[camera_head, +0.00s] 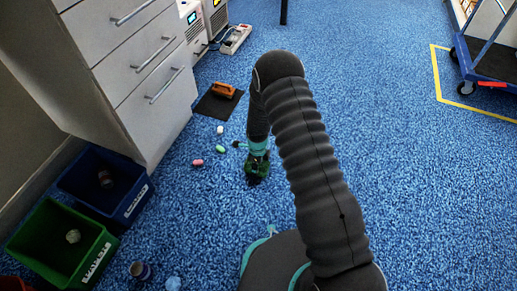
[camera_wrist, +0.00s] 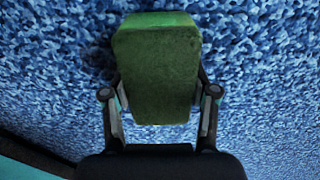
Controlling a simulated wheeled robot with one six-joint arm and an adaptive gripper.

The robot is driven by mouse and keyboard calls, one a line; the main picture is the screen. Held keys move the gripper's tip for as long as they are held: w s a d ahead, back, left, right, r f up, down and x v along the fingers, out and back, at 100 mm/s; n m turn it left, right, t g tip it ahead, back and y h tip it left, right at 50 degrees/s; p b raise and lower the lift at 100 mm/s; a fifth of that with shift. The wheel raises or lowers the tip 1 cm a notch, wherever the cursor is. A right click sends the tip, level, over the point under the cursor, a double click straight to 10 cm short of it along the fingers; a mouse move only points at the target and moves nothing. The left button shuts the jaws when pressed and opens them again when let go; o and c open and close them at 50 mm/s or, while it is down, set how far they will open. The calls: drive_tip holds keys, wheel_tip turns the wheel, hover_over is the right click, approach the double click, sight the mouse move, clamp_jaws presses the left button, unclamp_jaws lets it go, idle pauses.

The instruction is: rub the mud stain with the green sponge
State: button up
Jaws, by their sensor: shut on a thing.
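My gripper (camera_head: 257,160) points down at the blue carpet, left of the middle in the head view. It is shut on the green sponge (camera_wrist: 157,65), whose broad face fills the space between the fingers in the wrist view. In the head view the sponge (camera_head: 257,170) shows only as a small green patch low at the fingers, close to the floor. I cannot tell whether it touches the carpet. I cannot make out the mud stain; a dark area borders the sponge's left side in the wrist view, perhaps shadow.
Small white (camera_head: 220,129), green (camera_head: 220,149) and pink (camera_head: 197,162) items lie left of my gripper. An orange object (camera_head: 223,89) sits on a black mat (camera_head: 212,108). Blue (camera_head: 132,205) and green (camera_head: 95,262) bins stand by the drawers (camera_head: 150,75).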

drive_tip(key=shift+w+d+r, duration=0.1)
drive_tip(key=shift+w+d, duration=0.05)
drive_tip(key=shift+w, duration=0.15)
drive_tip(key=shift+w+r, duration=0.15)
drive_tip(key=shift+r+p, duration=1.9)
drive_tip(key=shift+r, duration=2.1)
drive_tip(key=shift+d+r, duration=0.1)
